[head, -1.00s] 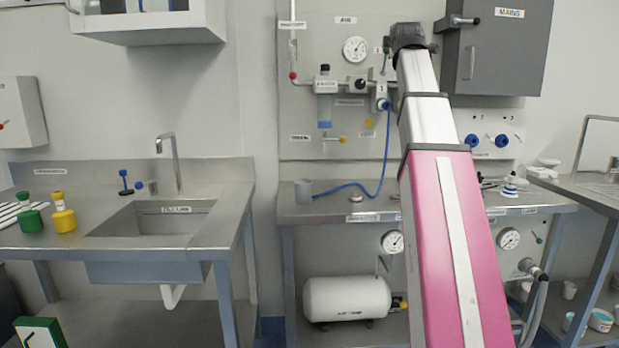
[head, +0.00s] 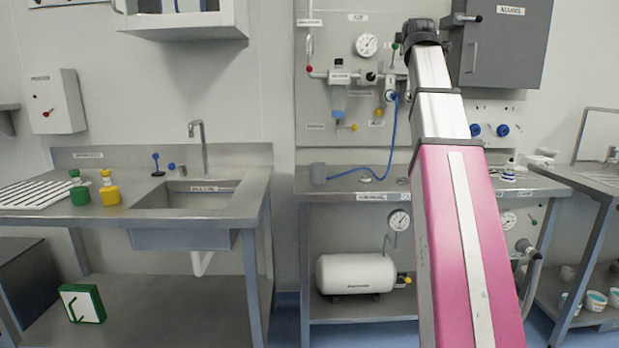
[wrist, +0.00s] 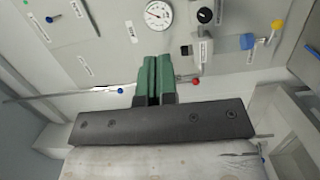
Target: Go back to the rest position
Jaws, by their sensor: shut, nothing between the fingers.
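My gripper (wrist: 153,80) shows in the wrist view with its two green fingers together and nothing between them. It is in the air in front of the wall panel with the air fittings. In the head view my pink and silver arm reaches up and away, and its far end is in front of the panel (head: 330,105). The fingers are hidden in the head view. A round gauge (head: 367,45) is just left of the arm's end; it also shows in the wrist view (wrist: 158,14), above the fingers.
A grey cabinet (head: 508,45) hangs close to the right of my arm's end. A steel workbench (head: 340,187) with a blue hose (head: 360,170) stands below. At left is a sink counter (head: 240,205) with green (head: 79,190) and yellow (head: 109,190) bottles. A white tank (head: 355,273) lies below.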

